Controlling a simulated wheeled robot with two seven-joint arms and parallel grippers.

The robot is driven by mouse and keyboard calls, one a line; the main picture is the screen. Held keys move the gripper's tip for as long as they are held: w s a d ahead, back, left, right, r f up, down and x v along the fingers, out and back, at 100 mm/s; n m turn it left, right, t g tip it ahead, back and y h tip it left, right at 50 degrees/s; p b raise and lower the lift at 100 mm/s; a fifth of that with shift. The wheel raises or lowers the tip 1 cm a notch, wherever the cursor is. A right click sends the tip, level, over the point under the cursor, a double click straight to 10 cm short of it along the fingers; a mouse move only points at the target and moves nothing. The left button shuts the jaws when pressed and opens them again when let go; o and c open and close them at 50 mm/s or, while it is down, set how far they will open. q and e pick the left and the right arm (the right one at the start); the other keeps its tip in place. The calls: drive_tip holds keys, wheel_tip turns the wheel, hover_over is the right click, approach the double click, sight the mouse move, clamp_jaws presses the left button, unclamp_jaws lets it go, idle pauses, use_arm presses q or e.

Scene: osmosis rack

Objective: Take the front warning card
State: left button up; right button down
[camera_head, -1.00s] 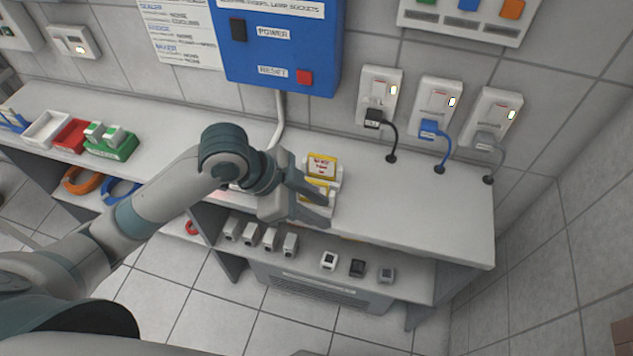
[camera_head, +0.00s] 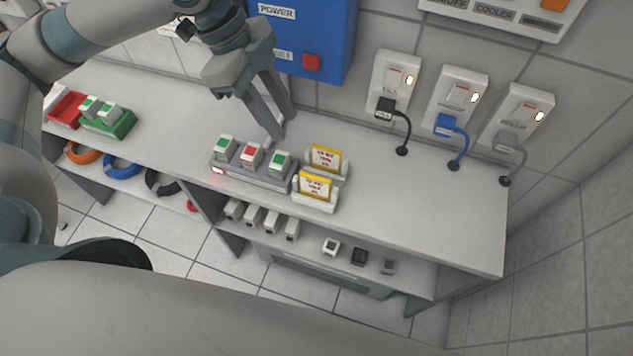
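Two yellow-edged warning cards stand in white holders on the countertop. The front warning card (camera_head: 315,185) is nearer the counter's front edge, and the back warning card (camera_head: 326,157) stands just behind it. My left gripper (camera_head: 280,134) is above the counter, up and to the left of both cards. Its two fingers point down, with a narrow gap between them and nothing seen in it. It is apart from the cards. My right gripper is not in view.
A grey block (camera_head: 250,174) with green and red switches stands just left of the cards. A green tray (camera_head: 112,122) sits farther left. Plugged sockets (camera_head: 457,101) with hanging cords are on the back wall. The counter (camera_head: 430,205) right of the cards is clear.

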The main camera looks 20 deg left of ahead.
use_arm(q)
drive_tip(key=shift+f, duration=0.1)
drive_tip(key=p, duration=0.3)
hover_over(314, 177)
drive_tip(key=a, duration=0.2)
drive_tip(key=f, duration=1)
drive_tip(key=shift+w+f, duration=0.2)
drive_tip(key=shift+w, duration=0.1)
drive_tip(key=shift+d+f, duration=0.15)
drive_tip(key=shift+f, duration=0.25)
drive_tip(key=shift+s+d+f+p, duration=0.15)
drive_tip(key=shift+d+f+p, duration=0.1)
drive_tip(key=shift+f+p, duration=0.3)
drive_tip(key=p+x, duration=0.1)
drive_tip(key=x, duration=0.2)
drive_tip(key=shift+s, duration=0.1)
drive_tip(key=shift+d+f, duration=0.15)
drive_tip(key=shift+f, duration=0.3)
